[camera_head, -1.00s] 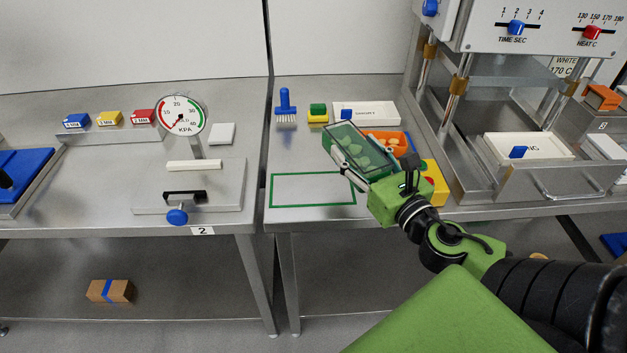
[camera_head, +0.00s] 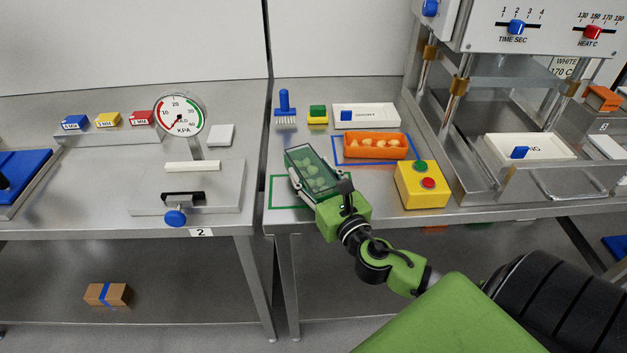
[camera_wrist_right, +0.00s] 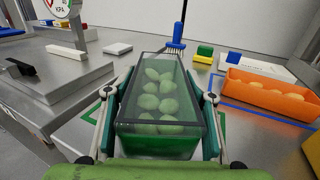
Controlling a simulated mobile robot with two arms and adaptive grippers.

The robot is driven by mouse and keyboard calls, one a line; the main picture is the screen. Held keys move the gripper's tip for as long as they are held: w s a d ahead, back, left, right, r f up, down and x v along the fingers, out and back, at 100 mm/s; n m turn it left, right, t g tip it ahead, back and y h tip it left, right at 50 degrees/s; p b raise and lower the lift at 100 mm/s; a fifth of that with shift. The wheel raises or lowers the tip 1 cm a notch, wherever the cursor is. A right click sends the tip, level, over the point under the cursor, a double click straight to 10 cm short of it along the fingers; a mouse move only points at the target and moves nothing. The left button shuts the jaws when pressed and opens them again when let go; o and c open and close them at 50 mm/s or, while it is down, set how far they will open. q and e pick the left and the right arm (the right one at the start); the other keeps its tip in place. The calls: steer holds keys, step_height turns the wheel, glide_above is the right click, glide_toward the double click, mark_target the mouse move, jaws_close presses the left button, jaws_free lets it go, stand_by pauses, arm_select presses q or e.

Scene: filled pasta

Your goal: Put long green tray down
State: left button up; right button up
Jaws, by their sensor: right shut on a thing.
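The long green tray (camera_head: 313,172) is a clear-walled green tray with several green pasta pieces in it. My right gripper (camera_head: 318,182) is shut on its sides, one finger along each long wall, as the right wrist view (camera_wrist_right: 157,142) also shows. The tray is over the green outlined rectangle (camera_head: 272,192) on the steel table, turned at an angle to it. I cannot tell whether its bottom touches the table. The gripper and tray hide part of the outline. My left gripper is not in view.
An orange tray (camera_head: 375,153) with pale pieces lies in a blue outline, right of the green tray. A yellow button box (camera_head: 421,186) stands at the front right. A blue brush (camera_head: 285,108) and a white box (camera_head: 365,116) stand behind. A gauge fixture (camera_head: 187,190) is at left.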

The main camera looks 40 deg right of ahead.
steer(key=shift+f, duration=0.95)
steer(key=shift+f, duration=0.15)
steer(key=o, duration=1.3)
steer(key=shift+s, duration=0.1)
